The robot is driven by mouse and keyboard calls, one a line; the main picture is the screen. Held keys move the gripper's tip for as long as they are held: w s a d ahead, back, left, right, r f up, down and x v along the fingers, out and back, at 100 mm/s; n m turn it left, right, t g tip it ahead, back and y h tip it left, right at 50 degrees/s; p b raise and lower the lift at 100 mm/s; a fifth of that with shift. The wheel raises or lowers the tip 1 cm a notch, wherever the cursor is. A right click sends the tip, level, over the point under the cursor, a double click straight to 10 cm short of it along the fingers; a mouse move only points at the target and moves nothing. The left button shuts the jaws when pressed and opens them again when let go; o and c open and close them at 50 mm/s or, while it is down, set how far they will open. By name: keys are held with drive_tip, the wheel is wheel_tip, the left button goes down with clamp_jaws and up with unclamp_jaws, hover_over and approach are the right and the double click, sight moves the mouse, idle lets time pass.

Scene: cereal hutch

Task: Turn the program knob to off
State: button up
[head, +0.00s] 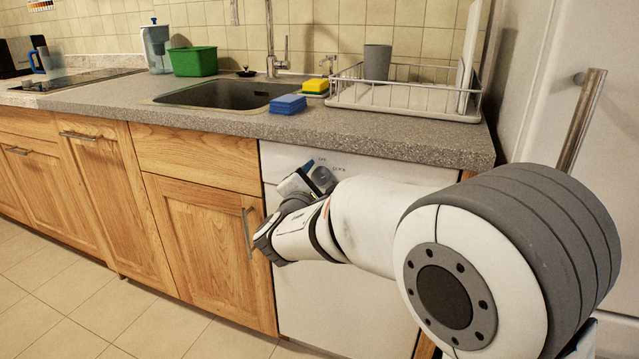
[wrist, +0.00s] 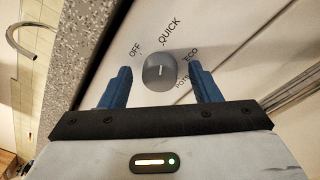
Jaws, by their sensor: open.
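The program knob (wrist: 160,71) is a round grey dial with a short white line on a white panel. In the wrist view, the labels OFF, QUICK, ECO and POTS are printed around it. Its white line runs nearly straight up in that picture, towards the space between OFF and QUICK. My gripper (wrist: 160,76) is open, with one blue finger on each side of the knob. Gaps show between the fingers and the knob, so it is not gripped. In the head view, my gripper (head: 306,178) is at the top of the white dishwasher front (head: 345,300), partly hiding the panel.
The grey worktop (head: 380,142) juts out above the panel. On it are a sink (head: 230,95), blue sponge (head: 288,104), yellow sponge (head: 316,86) and dish rack (head: 400,98) with a grey cup (head: 377,62). A wooden cabinet with a handle (head: 247,232) stands left.

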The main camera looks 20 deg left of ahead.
drive_tip(key=shift+c, duration=0.3)
drive_tip(key=c, duration=0.9)
drive_tip(key=shift+c, duration=0.2)
drive_tip(key=shift+p, duration=0.3)
drive_tip(key=n+p, duration=0.2)
drive_tip(key=n, duration=0.1)
drive_tip(key=shift+r, duration=0.25)
drive_tip(key=n+p, duration=0.3)
drive_tip(key=p, duration=0.1)
drive_tip(key=shift+a+r+g, duration=0.1)
drive_tip(key=shift+g, duration=0.2)
drive_tip(key=n+p, duration=0.4)
drive_tip(key=shift+a+h, duration=0.1)
drive_tip(key=shift+h, duration=0.3)
drive_tip(key=shift+n+p, duration=0.7)
drive_tip(key=shift+p, duration=0.05)
drive_tip(key=shift+f, duration=0.2)
